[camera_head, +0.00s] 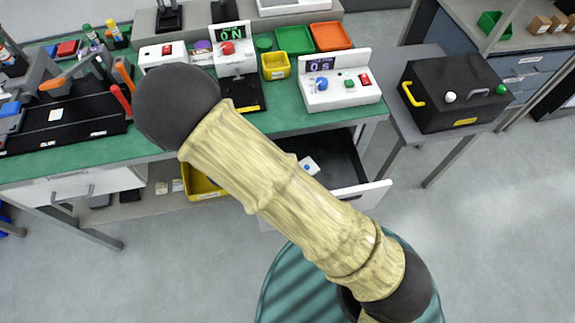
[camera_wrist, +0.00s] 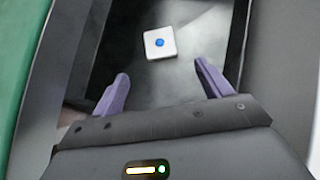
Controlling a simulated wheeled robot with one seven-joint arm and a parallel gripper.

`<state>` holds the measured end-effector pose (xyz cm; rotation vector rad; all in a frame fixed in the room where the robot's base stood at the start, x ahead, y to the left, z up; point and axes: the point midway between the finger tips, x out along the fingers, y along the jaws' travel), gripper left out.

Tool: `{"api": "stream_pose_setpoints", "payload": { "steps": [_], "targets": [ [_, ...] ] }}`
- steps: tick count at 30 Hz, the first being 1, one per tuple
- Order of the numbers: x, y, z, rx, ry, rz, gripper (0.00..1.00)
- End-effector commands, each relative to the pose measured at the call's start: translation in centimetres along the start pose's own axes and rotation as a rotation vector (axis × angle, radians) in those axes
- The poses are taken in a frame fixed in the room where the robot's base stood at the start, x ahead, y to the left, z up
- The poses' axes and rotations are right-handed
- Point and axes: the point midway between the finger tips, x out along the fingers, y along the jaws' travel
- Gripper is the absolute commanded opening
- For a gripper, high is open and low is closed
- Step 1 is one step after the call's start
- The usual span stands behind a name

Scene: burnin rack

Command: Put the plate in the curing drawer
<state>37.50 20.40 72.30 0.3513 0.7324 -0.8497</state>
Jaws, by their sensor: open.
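The curing drawer (camera_head: 364,190) is pulled out under the green bench; its inside is dark. The plate, a small white square with a blue dot, lies inside the drawer (camera_head: 309,166). In the wrist view the plate (camera_wrist: 160,43) lies flat on the dark drawer (camera_wrist: 190,88) floor, just beyond my fingertips. My gripper (camera_wrist: 161,72) is open and empty, with its two purple fingers apart and pointing toward the plate. In the head view my gripper is hidden behind my arm, which also covers part of the drawer.
On the green bench (camera_head: 285,122) stand a white control box (camera_head: 340,92) reading 0 s, a box with a red button (camera_head: 236,62), and a yellow bin (camera_head: 276,66). A black case (camera_head: 455,90) stands on a side table at right. The floor (camera_head: 500,230) at right is clear.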

Motion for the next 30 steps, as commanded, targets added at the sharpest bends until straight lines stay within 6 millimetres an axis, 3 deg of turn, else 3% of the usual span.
{"api": "stream_pose_setpoints", "payload": {
  "steps": [23, 26, 30],
  "targets": [
    [-0.2, 0.0, 0.1, 0.003, 0.0, -0.001, 0.77],
    [-0.1, -0.2, 0.6, 0.037, 0.014, -0.019, 0.77],
    [0.1, -1.5, 3.0, 0.201, 0.078, -0.097, 0.77]
  ]
}}
